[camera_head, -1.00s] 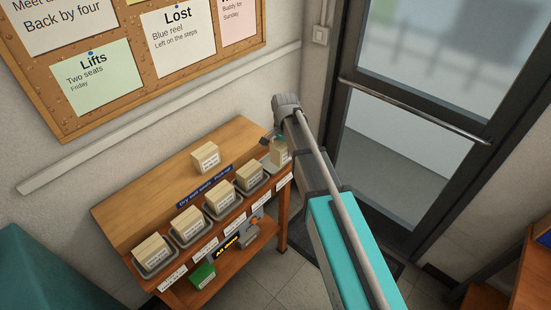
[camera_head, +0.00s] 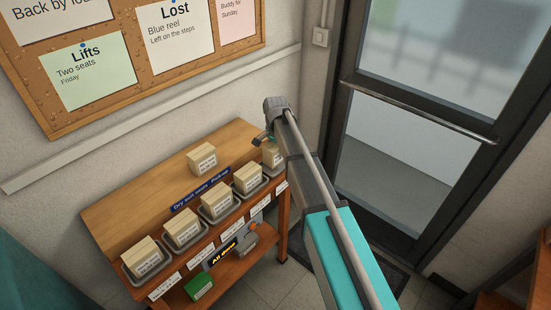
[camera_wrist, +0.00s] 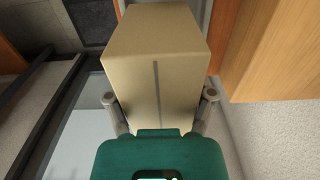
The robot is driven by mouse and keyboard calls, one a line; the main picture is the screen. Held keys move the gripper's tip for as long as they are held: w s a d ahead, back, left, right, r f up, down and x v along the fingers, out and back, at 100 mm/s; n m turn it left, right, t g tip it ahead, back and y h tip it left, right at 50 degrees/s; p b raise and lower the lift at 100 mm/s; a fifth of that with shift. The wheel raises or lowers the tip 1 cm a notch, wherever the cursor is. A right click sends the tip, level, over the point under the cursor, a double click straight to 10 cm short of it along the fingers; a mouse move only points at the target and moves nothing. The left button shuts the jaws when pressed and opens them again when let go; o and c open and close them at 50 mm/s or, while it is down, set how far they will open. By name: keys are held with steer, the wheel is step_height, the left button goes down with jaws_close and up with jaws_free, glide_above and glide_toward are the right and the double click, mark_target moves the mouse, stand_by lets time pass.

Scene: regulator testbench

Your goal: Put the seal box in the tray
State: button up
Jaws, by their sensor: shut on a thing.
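A tan cardboard box (camera_wrist: 155,65) fills the middle of the wrist view, with my gripper's two fingers (camera_wrist: 158,98) shut on its sides. In the head view a tan box (camera_head: 271,155) shows beside my gripper (camera_head: 266,140), at the right end of the bench, partly hidden by my arm. It is over or in the rightmost grey tray (camera_head: 279,170); I cannot tell whether it touches the tray. Its label is too small to read.
Similar boxes stand in the other grey trays, such as one box (camera_head: 217,199) mid-row. Another box (camera_head: 203,161) stands on the wooden bench top (camera_head: 135,205) behind. A green box (camera_head: 199,287) lies on the lower shelf. A glass door (camera_head: 410,130) is at right.

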steer(key=shift+w+a+f+b, duration=0.15)
steer(key=shift+w+f+b, duration=0.1)
steer(key=shift+f+b, duration=0.2)
steer(key=shift+w+f+b, duration=0.1)
steer(key=shift+f+b, duration=1.5)
steer(key=o, duration=1.2)
steer(key=shift+r, duration=0.1)
step_height(320, 180, up, 12)
steer(key=p, duration=1.2)
